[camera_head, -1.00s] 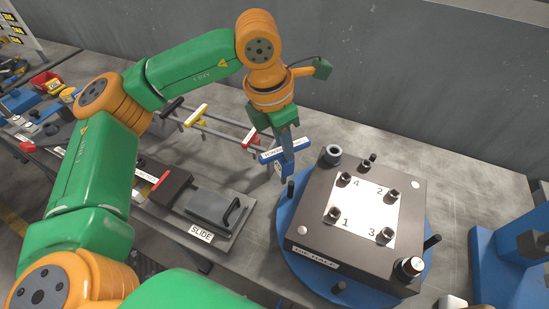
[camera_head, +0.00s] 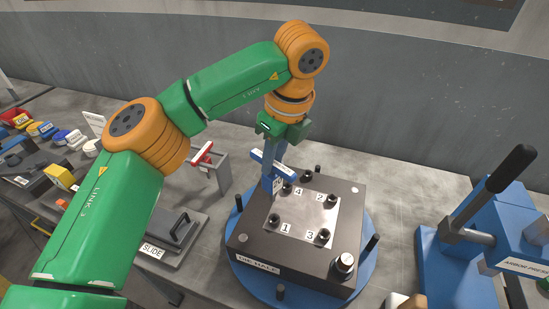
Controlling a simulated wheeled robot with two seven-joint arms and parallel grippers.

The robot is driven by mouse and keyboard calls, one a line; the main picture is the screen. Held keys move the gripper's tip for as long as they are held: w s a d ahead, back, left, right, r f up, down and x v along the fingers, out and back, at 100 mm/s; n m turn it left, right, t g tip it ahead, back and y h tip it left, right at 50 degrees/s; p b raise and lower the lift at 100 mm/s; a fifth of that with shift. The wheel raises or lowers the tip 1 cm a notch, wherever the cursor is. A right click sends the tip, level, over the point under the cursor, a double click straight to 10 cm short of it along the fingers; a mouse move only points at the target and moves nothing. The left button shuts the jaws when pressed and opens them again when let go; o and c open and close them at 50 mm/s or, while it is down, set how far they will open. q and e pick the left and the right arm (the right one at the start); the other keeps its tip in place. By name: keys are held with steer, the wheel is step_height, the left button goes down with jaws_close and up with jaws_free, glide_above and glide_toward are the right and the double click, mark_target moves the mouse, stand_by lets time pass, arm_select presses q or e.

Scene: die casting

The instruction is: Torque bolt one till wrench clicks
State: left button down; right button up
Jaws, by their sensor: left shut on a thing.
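My left gripper (camera_head: 275,153) is shut on a blue T-handled wrench (camera_head: 269,167) with white labels. The wrench hangs over the left part of the dark die half (camera_head: 262,245). Its lower end shows just above bolt one (camera_head: 273,221) in the picture and looks apart from it; the exact height is hard to tell. Bolt four (camera_head: 287,187) is close beside the wrench. Bolt two (camera_head: 332,201) and bolt three (camera_head: 323,237) stand to the right on the pale numbered plate (camera_head: 305,213). My right gripper is out of view.
The die half sits on a blue round base (camera_head: 262,287) with upright dark pegs. A blue arbor press (camera_head: 460,270) with a long black lever stands at right. A rack with a red-handled tool (camera_head: 203,154) and a slide (camera_head: 170,238) are at left. Bench behind the die is clear.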

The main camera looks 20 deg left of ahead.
mark_target(276, 176)
arm_select(q)
steer(key=shift+s+d+f+b, duration=0.1)
steer(key=shift+d+f+b, duration=0.1)
steer(key=shift+f+b, duration=0.35)
steer(key=shift+d+f+b, duration=0.2)
steer(key=shift+f+b, duration=0.25)
steer(key=shift+f, duration=0.1)
steer(key=shift+b+x, duration=0.9)
steer(key=shift+x, duration=0.15)
steer(key=shift+f, duration=0.15)
steer(key=shift+d, duration=0.1)
steer(key=shift+s, duration=0.1)
steer(key=shift+f+b, duration=0.3)
steer(key=shift+b, duration=0.15)
steer(key=shift+f, duration=0.1)
